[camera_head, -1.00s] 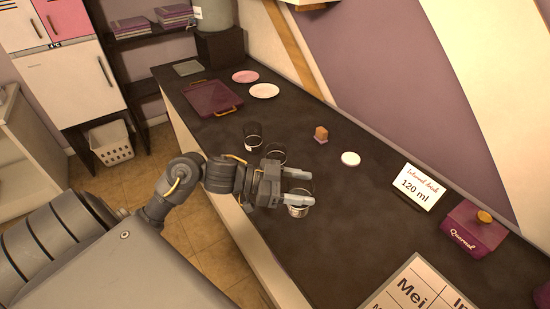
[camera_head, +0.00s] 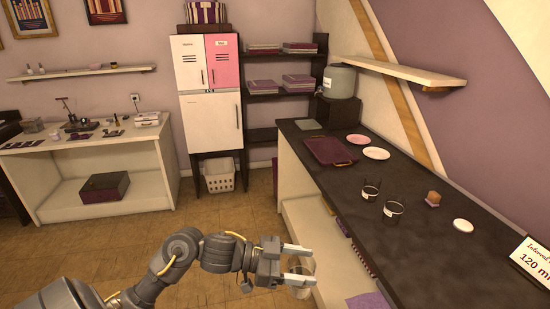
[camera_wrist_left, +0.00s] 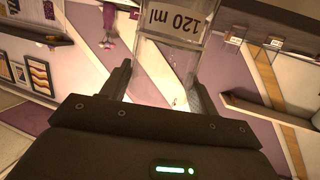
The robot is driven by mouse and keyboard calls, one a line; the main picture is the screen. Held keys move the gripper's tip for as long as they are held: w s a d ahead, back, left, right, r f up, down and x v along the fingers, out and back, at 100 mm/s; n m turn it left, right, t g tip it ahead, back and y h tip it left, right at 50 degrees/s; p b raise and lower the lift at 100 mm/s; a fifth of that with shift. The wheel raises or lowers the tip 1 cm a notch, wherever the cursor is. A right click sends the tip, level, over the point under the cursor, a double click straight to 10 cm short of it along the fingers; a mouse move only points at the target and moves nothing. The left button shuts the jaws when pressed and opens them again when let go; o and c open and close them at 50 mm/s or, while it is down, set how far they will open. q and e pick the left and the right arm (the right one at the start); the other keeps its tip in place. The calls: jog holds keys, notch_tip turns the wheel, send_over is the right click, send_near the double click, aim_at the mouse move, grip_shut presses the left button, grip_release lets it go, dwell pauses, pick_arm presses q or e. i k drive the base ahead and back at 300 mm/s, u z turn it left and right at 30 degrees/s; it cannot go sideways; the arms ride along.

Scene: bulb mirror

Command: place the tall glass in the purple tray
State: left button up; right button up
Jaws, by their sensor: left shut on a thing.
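My left gripper (camera_head: 299,264) is shut on a clear glass (camera_head: 301,268), the tall glass by its look, and holds it in front of the counter's open side. In the left wrist view the glass (camera_wrist_left: 172,52) stands between the two fingers and bears a label reading 120 ml. The purple tray (camera_head: 331,150) lies on the dark counter towards its far end, well beyond the gripper, with a gold handle at its near edge. Nothing shows on it. My right gripper is not in view.
Two dark-looking glasses (camera_head: 371,190) (camera_head: 393,209) stand on the counter (camera_head: 420,240) nearer than the tray. Pink (camera_head: 358,139) and cream (camera_head: 376,153) plates lie beside the tray. A small wooden-topped item (camera_head: 433,198) and a white disc (camera_head: 463,225) are further right. A wall shelf (camera_head: 400,67) hangs above.

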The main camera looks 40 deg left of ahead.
aim_at(329, 150)
jog(key=u, duration=0.2)
jog(key=k, duration=0.5)
jog(key=u, duration=0.95)
jog(key=i, duration=2.05)
jog(key=z, duration=1.25)
jog(key=i, duration=0.65)
jog(key=z, duration=0.7)
